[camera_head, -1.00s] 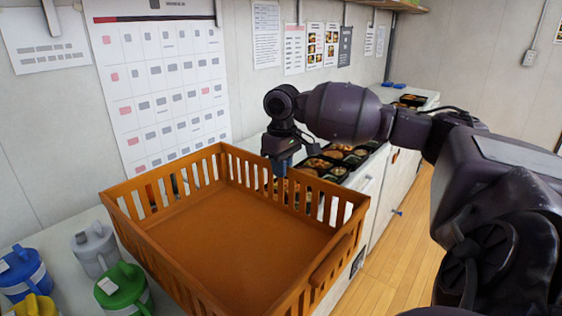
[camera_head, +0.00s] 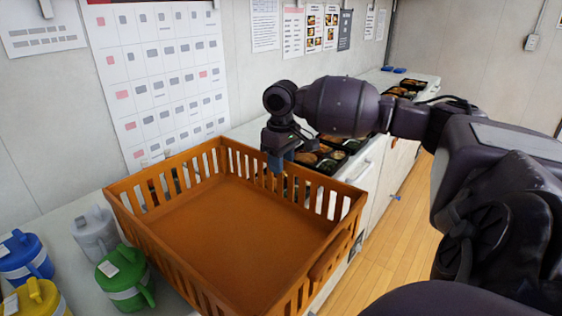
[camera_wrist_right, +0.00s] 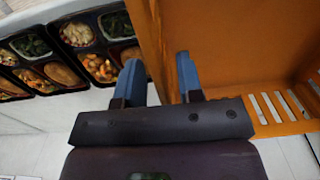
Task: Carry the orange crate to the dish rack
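The orange crate (camera_head: 210,225) is empty and fills the middle of the head view, above or on the counter; I cannot tell if its base touches. My right gripper (camera_head: 275,165) is at the crate's far right slatted wall. My left gripper is out of view. I see no dish rack in these frames.
Green (camera_head: 122,275), grey (camera_head: 95,232), blue (camera_head: 24,258) and yellow (camera_head: 38,298) lidded mugs stand left of the crate, close to it. Bento trays (camera_head: 325,155) lie on the counter beyond my right gripper. Wooden floor (camera_head: 400,245) is open on the right.

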